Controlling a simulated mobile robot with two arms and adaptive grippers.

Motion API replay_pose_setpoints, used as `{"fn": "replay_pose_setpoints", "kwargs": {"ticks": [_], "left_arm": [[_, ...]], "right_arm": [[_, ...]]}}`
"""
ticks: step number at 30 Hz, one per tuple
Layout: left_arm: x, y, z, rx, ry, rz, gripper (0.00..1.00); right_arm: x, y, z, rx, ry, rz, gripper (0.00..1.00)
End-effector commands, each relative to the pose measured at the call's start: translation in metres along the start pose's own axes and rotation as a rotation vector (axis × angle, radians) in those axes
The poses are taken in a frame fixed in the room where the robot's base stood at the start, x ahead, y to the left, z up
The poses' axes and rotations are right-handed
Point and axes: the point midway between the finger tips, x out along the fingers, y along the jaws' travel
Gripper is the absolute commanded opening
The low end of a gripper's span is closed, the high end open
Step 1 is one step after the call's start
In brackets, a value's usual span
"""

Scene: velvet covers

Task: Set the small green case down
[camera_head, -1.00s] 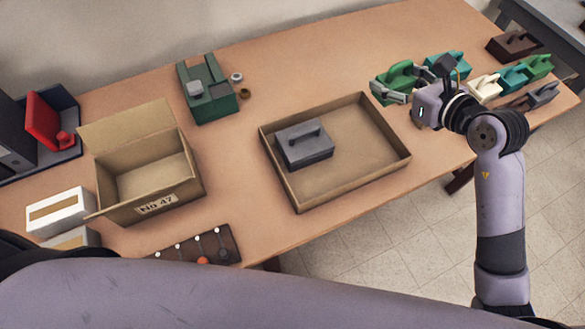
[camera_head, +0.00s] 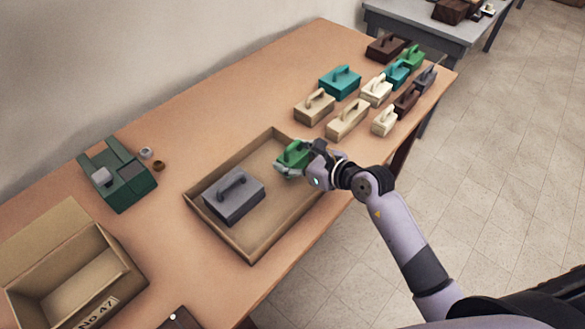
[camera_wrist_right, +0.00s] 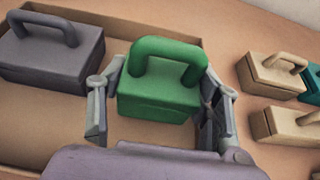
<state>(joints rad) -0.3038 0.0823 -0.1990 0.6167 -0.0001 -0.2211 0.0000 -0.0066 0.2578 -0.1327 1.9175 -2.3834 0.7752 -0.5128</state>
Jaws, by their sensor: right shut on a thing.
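The small green case (camera_head: 292,157) has a loop handle on top. My right gripper (camera_head: 297,160) is shut on it. In the right wrist view the case (camera_wrist_right: 160,98) sits upright between the two fingers (camera_wrist_right: 160,110). It is at the right end of the shallow cardboard tray (camera_head: 225,233), within or over its rim; I cannot tell whether it touches the tray's floor. A larger grey case (camera_head: 234,196) stands in the tray's left part, apart from the green one. My left gripper is not in view.
Several cases, among them a teal one (camera_head: 340,82), a tan one (camera_head: 314,106) and a dark brown one (camera_head: 388,46), stand right of the tray. A dark green device (camera_head: 118,175) and an open carton (camera_head: 70,275) are at the left. Bare tray floor shows between the grey and green cases.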

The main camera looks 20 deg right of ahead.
Motion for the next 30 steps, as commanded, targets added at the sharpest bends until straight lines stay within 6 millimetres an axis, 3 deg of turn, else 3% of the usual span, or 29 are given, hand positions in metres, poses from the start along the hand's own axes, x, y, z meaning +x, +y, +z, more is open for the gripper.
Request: {"fn": "replay_pose_setpoints", "kwargs": {"ticks": [9,23,24,30], "left_arm": [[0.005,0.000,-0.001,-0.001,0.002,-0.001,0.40],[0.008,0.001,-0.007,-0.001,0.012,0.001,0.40],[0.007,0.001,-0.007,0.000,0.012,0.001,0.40],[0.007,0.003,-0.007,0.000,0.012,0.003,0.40]], "right_arm": [[0.016,0.000,-0.038,0.001,0.001,0.001,0.31],[0.019,0.000,-0.045,0.001,0.000,0.000,0.31],[0.018,0.000,-0.044,0.001,-0.001,0.000,0.61],[0.018,0.000,-0.044,0.001,0.000,0.001,0.74]]}}
